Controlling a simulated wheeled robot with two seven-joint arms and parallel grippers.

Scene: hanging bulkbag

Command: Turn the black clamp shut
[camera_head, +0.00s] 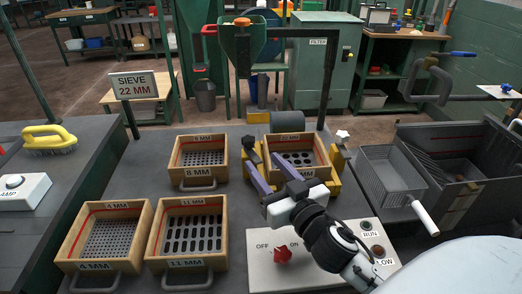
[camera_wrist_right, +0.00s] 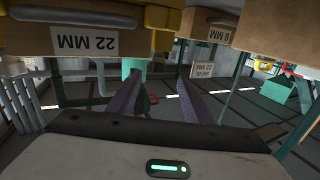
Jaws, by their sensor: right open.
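The sieve marked 22 MM (camera_head: 308,137) sits in a holder with yellow clamps on its left and right sides. The left clamp (camera_head: 247,146) has what looks like a dark knob, and the right clamp (camera_head: 342,158) has a white star knob. My right gripper (camera_head: 262,150) is open, its two purple fingers apart over the left front part of this sieve, partly hiding it. In the right wrist view the fingers (camera_wrist_right: 160,85) are spread with nothing between them, and the 22 MM box (camera_wrist_right: 150,40) is close by. My left gripper is not in view.
Sieves of 8 MM (camera_head: 197,145), 4 MM (camera_head: 72,230) and 11 MM (camera_head: 160,235) stand to the left. A control panel (camera_head: 262,272) with a red knob lies in front. A mesh basket (camera_head: 390,178) stands at right. A sign (camera_head: 134,86) reads SIEVE 22 MM.

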